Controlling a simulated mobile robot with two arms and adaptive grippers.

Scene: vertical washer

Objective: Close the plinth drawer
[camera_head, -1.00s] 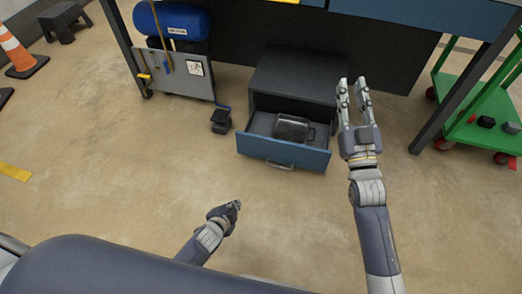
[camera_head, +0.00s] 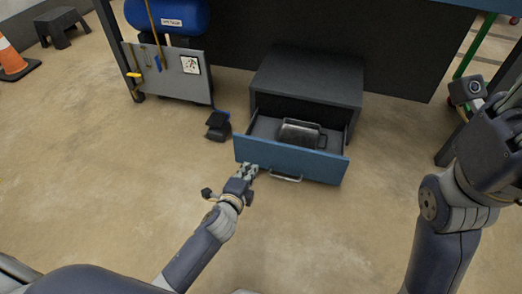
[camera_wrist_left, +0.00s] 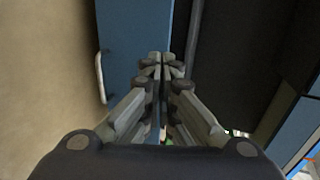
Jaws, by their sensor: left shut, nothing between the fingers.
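The plinth drawer (camera_head: 285,157) is pulled out of a dark grey cabinet (camera_head: 307,80) under the bench. It has a blue front with a grey bar handle (camera_head: 285,178), and a dark metal container (camera_head: 299,134) lies inside it. My left gripper (camera_head: 249,170) is shut and empty at the lower left part of the blue front. In the left wrist view its closed fingertips (camera_wrist_left: 157,60) overlap the edge of the blue front (camera_wrist_left: 135,40), with the handle (camera_wrist_left: 99,75) to the left; contact cannot be told. My right arm is raised at the right, its fingers hidden or out of frame.
A small black pedal-like object (camera_head: 218,126) stands on the floor left of the drawer. A grey panel with tools (camera_head: 170,75) and a blue tank (camera_head: 172,15) stand at the left. The bench leg (camera_head: 455,145) is at the right. The floor before the drawer is clear.

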